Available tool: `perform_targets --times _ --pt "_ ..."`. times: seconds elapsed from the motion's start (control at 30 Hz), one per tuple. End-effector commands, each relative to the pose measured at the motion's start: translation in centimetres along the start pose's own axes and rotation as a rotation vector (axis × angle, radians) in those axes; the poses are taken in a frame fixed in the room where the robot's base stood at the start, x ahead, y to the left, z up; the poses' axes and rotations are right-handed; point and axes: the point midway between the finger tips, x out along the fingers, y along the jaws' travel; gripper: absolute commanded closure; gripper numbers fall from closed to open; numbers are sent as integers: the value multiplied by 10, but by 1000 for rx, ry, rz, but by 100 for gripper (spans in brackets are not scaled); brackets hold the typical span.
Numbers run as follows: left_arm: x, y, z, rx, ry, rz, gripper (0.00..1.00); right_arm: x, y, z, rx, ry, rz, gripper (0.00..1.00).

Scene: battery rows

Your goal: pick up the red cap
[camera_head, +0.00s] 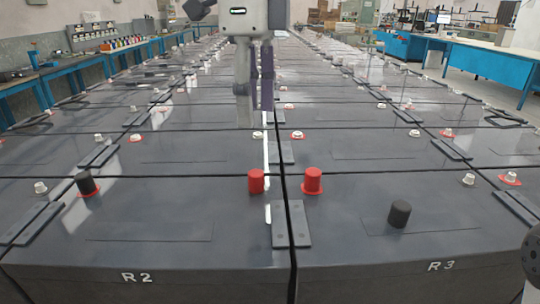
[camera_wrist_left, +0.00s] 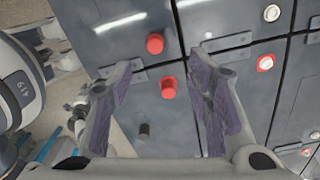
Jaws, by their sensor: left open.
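Two red caps stand upright on the dark battery tops in the head view, a left one (camera_head: 256,181) on battery R2 and a right one (camera_head: 313,180) with a red ring at its base on battery R3. In the left wrist view the left cap (camera_wrist_left: 155,43) lies higher and the right cap (camera_wrist_left: 168,86) lower, both seen between the spread fingers. My left gripper (camera_head: 254,108) hangs fingers down above the batteries, apart from both caps. Its purple-padded fingers (camera_wrist_left: 163,66) are open with nothing between them. My right gripper is not seen.
A black cap (camera_head: 400,213) stands on R3, and another black cap (camera_head: 86,183) on a red ring stands at left. Flat dark plates (camera_head: 291,223) bridge the battery seam. Bare white terminals (camera_head: 297,134) lie farther back. Blue benches (camera_head: 488,62) line the sides.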

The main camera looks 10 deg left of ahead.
Motion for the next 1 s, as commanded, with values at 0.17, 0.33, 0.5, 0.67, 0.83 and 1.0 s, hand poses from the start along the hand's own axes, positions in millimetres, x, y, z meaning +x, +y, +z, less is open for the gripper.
perform_targets --times 0.17,0.33,0.5,0.67,0.83,1.0 --pt "36 2 0 1 1 0 54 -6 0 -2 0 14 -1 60" --pt "62 0 0 -1 1 1 54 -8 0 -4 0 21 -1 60" --pt "94 -6 -4 0 1 3 54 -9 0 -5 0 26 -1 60" --pt "114 -6 -5 -1 1 -3 54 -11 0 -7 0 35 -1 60" --pt "116 -7 -4 -1 1 -3 54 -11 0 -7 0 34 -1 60" --pt "116 -7 -4 -1 1 -3 81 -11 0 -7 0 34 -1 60"
